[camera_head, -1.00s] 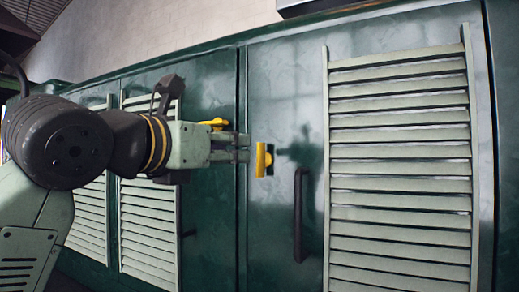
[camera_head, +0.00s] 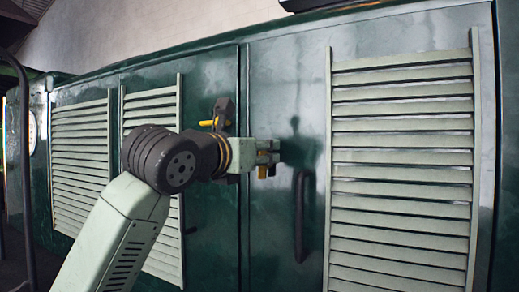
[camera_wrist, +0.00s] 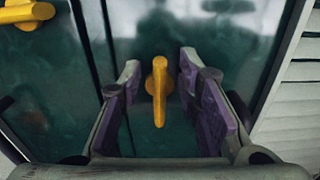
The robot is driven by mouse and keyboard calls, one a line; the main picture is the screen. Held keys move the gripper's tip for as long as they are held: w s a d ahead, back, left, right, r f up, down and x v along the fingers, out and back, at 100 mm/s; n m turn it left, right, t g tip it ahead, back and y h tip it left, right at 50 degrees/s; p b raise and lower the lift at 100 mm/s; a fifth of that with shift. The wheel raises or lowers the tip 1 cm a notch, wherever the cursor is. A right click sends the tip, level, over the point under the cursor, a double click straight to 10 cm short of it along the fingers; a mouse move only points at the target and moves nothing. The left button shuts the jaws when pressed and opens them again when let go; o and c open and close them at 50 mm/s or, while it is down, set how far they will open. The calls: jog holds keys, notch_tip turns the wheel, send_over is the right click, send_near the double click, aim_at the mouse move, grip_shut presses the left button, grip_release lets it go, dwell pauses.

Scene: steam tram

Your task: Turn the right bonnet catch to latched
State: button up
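The right bonnet catch (camera_wrist: 158,92) is a yellow handle on the right green door panel. In the wrist view it stands lengthwise between my fingers, with a gap on each side. In the head view only a small yellow part of the catch (camera_head: 262,172) shows; my gripper (camera_head: 272,153) hides the rest. My gripper (camera_wrist: 159,85) is open, its purple-padded fingers to the left and right of the catch. Whether the fingertips reach the panel I cannot tell.
A second yellow catch (camera_head: 213,123) lies level on the left panel; it also shows in the wrist view (camera_wrist: 27,14). A dark vertical door handle (camera_head: 300,215) is right of my gripper. Pale louvres (camera_head: 402,165) cover the right door.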

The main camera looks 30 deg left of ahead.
jog(key=shift+c, duration=0.6)
grip_shut()
jog(key=shift+f+m, duration=0.1)
jog(key=shift+m, duration=0.2)
jog(key=shift+d+f+m+b, duration=0.1)
jog(key=shift+d+m+b, duration=0.1)
jog(key=shift+m+b, duration=0.75)
jog(key=m+b, duration=0.1)
jog(key=m, duration=0.4)
jog(key=d+f+m+b, duration=0.1)
jog(key=m, duration=0.4)
jog(key=m+b, duration=0.2)
jog(key=m, duration=0.3)
jog(key=shift+d+f, duration=0.3)
jog(key=shift+f, duration=0.05)
